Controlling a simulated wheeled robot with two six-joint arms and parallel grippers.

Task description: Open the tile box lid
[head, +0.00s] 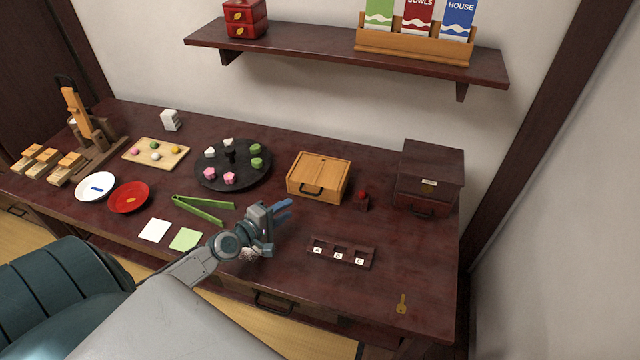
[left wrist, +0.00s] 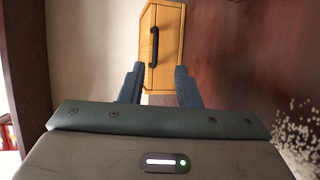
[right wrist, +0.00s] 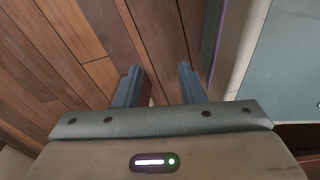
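A light wooden box (head: 312,188) with a panelled top (head: 320,169) and a dark handle on its front stands on the dark table, its top looking closed. I take it to be the tile box, but no label shows. My left gripper (head: 284,210) is in front of the box, apart from it, open and empty. In the left wrist view the box (left wrist: 163,48) and its black handle (left wrist: 154,47) appear beyond the spread fingers (left wrist: 158,85). My right gripper (right wrist: 158,88) is open and empty above the wooden floor, outside the head view.
A dark slotted rack (head: 340,253) with letter tiles lies right of my left gripper. Green tongs (head: 203,209) and a round black tray (head: 233,166) are left.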

